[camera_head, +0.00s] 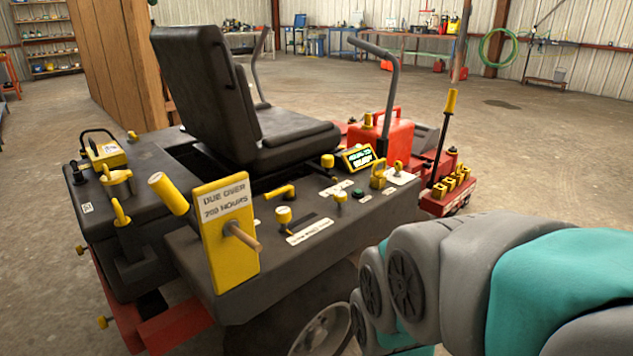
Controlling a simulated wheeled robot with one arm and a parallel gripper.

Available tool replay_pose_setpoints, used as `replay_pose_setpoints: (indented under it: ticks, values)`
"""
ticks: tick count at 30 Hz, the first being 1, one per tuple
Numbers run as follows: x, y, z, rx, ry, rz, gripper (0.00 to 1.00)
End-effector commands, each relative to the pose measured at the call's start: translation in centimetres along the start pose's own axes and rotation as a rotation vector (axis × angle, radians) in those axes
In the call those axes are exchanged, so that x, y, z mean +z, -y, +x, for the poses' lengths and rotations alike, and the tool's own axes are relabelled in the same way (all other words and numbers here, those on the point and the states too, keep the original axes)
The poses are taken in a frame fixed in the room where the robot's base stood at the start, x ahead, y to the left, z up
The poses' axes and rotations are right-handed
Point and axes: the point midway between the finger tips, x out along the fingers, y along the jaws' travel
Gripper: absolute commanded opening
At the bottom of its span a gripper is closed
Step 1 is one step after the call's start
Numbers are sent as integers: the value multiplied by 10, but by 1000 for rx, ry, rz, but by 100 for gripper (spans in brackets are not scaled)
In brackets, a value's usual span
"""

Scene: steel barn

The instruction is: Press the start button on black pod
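The black pod (325,235) is the dark side console of a ride-on mower, beside its black seat (215,95). A small green button (357,193) sits on its top, between white labels and yellow knobs. Its wording is too small to read, so I cannot tell if it is the start button. A small display (358,158) with lit text stands behind the button. My grey and teal arm fills the lower right, to the right of the pod. My gripper is not in view.
Yellow knobs and levers (283,215) rise from the pod top. A curved grey bar (390,95) stands behind it. The concrete floor (540,160) to the right is clear.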

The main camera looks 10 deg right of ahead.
Motion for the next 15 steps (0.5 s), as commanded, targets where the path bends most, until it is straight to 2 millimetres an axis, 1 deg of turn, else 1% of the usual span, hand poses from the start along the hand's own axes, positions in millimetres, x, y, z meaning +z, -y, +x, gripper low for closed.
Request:
replay_pose_setpoints:
  ticks: [1, 6, 15]
  values:
    - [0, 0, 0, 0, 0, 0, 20]
    - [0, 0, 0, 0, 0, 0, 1]
    - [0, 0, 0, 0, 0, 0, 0]
